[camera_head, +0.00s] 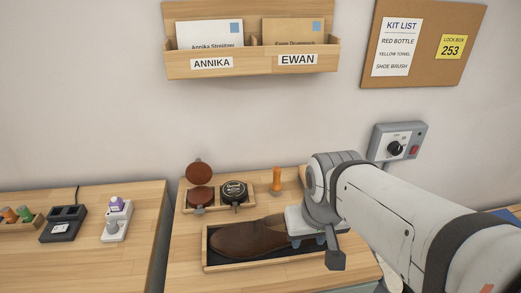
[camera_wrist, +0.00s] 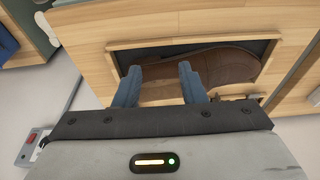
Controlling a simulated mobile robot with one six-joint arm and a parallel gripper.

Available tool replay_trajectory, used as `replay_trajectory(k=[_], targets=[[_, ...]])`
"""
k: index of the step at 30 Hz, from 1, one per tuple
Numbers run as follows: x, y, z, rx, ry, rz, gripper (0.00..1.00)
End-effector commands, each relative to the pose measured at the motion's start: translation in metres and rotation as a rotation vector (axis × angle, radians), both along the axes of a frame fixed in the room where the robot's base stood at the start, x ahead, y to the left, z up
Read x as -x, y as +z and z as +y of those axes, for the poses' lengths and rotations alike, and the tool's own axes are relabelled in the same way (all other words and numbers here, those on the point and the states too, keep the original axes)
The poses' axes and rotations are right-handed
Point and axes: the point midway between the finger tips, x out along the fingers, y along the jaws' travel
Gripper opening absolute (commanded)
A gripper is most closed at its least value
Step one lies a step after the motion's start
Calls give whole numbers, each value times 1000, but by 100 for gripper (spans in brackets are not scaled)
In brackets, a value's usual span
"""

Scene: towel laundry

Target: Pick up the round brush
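A small upright orange-tan wooden handle (camera_head: 276,180), which looks like the round brush, stands at the back of the wooden bench, right of the polish tins. Its lower end is too small to make out. I cannot pick it out in the wrist view. My gripper (camera_head: 318,242) is to the right of and in front of it, over the right end of the shoe tray. In the wrist view my gripper (camera_wrist: 160,68) shows two blue fingers spread apart with nothing held between them. A brown shoe (camera_wrist: 215,65) lies beyond the fingertips; it also shows in the head view (camera_head: 245,238).
The shoe lies in a shallow wooden tray (camera_head: 214,266). Behind it are an open tin (camera_head: 200,196) and a dark-lidded tin (camera_head: 234,190). A grey wall box (camera_head: 398,142) is at the right. A gap separates the left bench (camera_head: 135,245).

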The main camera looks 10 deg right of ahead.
Motion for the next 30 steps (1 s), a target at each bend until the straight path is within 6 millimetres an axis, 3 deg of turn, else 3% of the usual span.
replay_trajectory(k=[4, 7, 15, 21, 24, 30], targets=[[-11, 2, 0, 0, 0, -1, 46], [-37, 8, 5, -1, 6, -6, 46], [-163, 16, 6, -2, 5, -34, 46], [-236, 8, 7, -4, 3, -54, 46], [-255, 5, 7, -4, 3, -60, 46], [-269, -10, 6, -4, 2, -62, 46]])
